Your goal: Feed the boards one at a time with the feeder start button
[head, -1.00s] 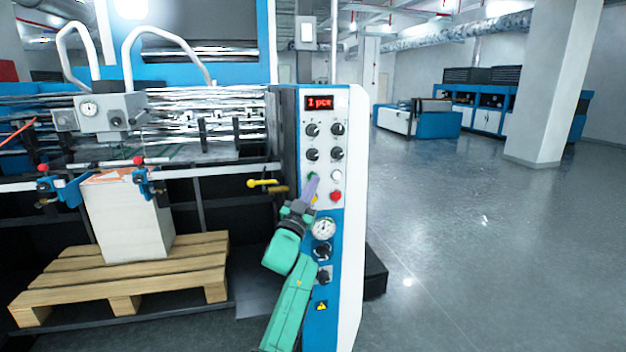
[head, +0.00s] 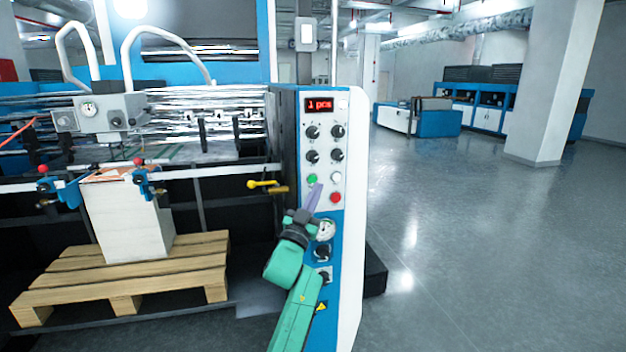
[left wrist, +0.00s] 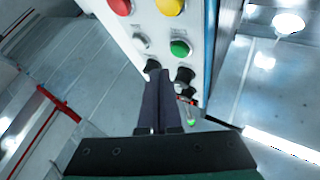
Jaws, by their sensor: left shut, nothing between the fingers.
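The control panel (head: 350,240) has a red display (head: 319,105) reading "1 pcs". The green button (head: 312,179) shows fully in the head view, unlit or lit I cannot tell; it is also in the left wrist view (left wrist: 180,48). My left gripper (head: 314,190) is shut and empty, its tips just below the green button in the picture. In the left wrist view its fingers (left wrist: 160,80) point at the panel, apart from the green button. The stack of boards (head: 130,222) stands on a wooden pallet (head: 180,262) under the feeder. My right gripper is not in view.
A white button (head: 336,177) and red button (head: 335,197) sit close by; a yellow button (left wrist: 170,5) shows in the left wrist view. Several black knobs (head: 312,132) are above. Open floor (head: 450,250) lies to the right.

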